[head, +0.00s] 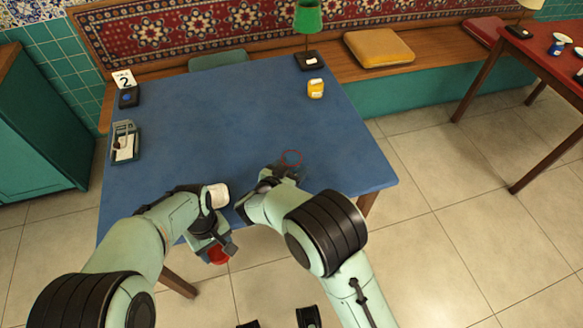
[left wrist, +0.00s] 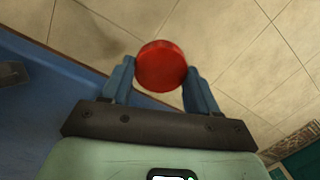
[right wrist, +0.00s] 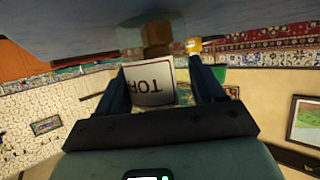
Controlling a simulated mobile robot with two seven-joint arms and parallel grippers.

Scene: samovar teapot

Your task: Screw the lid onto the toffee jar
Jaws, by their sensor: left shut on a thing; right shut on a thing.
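The red lid (head: 218,256) is held in my left gripper (head: 216,246), low by the table's near edge. In the left wrist view the round red lid (left wrist: 161,66) sits between the two fingertips, with floor and the table edge behind it. In the right wrist view the jar's white label (right wrist: 152,84), with upside-down letters "TOF", is between the fingers. The lid and jar are apart.
The blue table (head: 220,120) is mostly clear. A yellow container (head: 316,88) and a green lamp (head: 308,20) stand at its back right. A number 2 card (head: 124,79) and a small tray (head: 125,145) are at the left. A bench with a yellow cushion (head: 379,48) is behind.

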